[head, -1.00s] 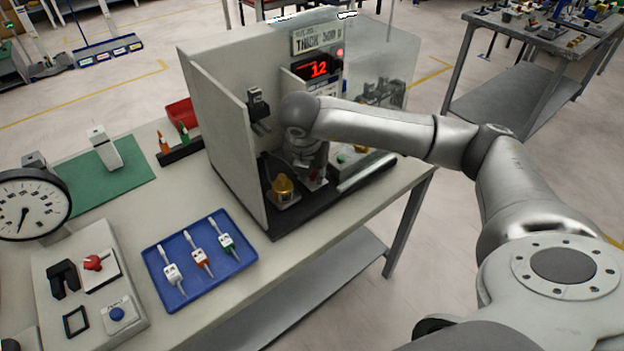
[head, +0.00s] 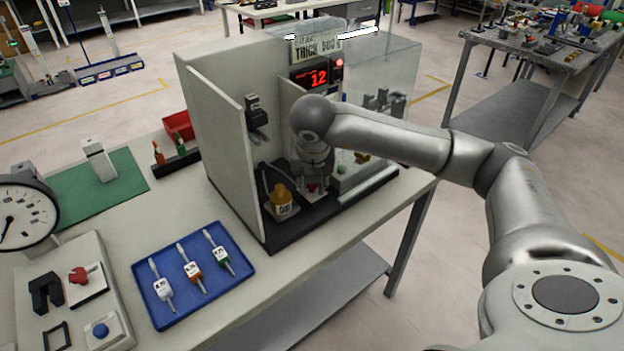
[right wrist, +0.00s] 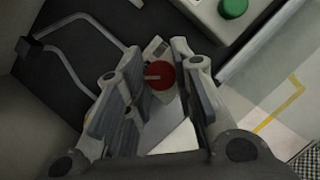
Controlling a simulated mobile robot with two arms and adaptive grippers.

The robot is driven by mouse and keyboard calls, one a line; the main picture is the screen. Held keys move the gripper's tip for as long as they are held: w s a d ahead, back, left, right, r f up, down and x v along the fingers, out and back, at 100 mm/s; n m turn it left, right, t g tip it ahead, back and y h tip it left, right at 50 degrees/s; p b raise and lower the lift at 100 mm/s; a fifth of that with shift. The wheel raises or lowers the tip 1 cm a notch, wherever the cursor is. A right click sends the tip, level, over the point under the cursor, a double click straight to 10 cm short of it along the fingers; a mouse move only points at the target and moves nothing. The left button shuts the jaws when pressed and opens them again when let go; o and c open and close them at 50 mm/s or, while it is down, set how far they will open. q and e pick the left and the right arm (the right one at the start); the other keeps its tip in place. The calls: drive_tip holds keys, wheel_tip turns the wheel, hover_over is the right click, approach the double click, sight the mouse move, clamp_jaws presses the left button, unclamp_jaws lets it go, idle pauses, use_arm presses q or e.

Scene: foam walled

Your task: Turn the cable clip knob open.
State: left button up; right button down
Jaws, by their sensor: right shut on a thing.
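A round red knob (right wrist: 161,76) with a pale pointer line sits on a small light base (right wrist: 155,48) in the right wrist view. In the head view a small red part, seemingly this knob (head: 311,188), shows low inside the grey walled booth. My right gripper (right wrist: 157,62) points down with one finger on each side of the red knob, shut on it. In the head view the right gripper (head: 313,176) is partly hidden under my forearm and wrist. My left gripper is not in view.
The booth's side wall (head: 225,150) stands left of my arm. A yellow labelled thing (head: 282,203) is close by on the booth floor. A green button (right wrist: 232,8) is near the gripper. A blue tray (head: 238,268) holds three labelled tools.

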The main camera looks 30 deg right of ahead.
drive_tip(key=c, duration=1.2)
unclamp_jaws()
drive_tip(key=v, duration=1.2)
